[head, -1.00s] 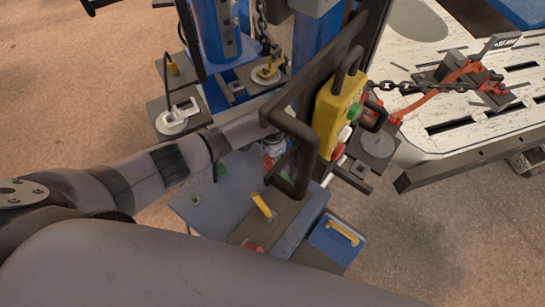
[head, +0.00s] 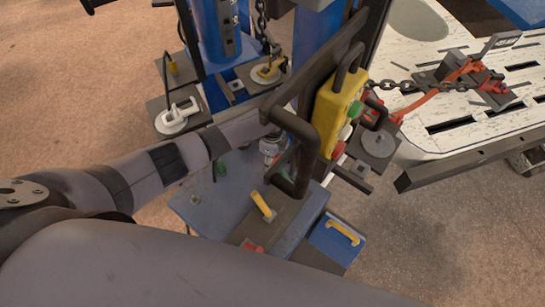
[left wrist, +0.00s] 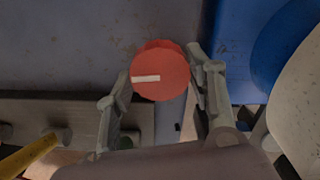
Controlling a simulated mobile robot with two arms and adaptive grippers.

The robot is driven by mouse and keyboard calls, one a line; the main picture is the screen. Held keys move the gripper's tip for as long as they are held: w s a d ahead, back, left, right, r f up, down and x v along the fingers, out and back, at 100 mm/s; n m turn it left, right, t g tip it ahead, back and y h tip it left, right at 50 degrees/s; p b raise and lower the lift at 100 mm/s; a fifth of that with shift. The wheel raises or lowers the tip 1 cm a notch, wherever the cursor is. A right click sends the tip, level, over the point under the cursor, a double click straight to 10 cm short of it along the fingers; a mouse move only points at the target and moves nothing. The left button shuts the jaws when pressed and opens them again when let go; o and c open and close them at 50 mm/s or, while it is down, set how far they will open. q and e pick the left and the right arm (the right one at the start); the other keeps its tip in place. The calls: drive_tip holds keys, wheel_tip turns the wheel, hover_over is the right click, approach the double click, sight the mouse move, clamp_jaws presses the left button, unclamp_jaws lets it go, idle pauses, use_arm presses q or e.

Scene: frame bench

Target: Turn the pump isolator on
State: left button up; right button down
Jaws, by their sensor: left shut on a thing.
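A round red knob (left wrist: 160,75) with a white bar mark shows in the left wrist view, over a blue panel face. The bar lies almost level in that picture. My left gripper (left wrist: 162,92) has a finger on each side of the knob and is shut on it. In the head view my left gripper (head: 270,148) is at the blue bench panel (head: 205,205), partly behind a black bar handle, and the knob is mostly hidden there. No label naming the isolator can be read. My right gripper is not in view.
A black bar handle (head: 292,180) and a yellow button box (head: 338,115) stand close right of my left gripper. A white slotted table (head: 450,130) is at the right.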

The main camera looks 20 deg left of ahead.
use_arm(q)
drive_tip(key=shift+m, duration=0.7)
drive_tip(key=o, duration=1.2)
drive_tip(key=shift+c, duration=0.2)
wheel_tip(320, 180, up, 12)
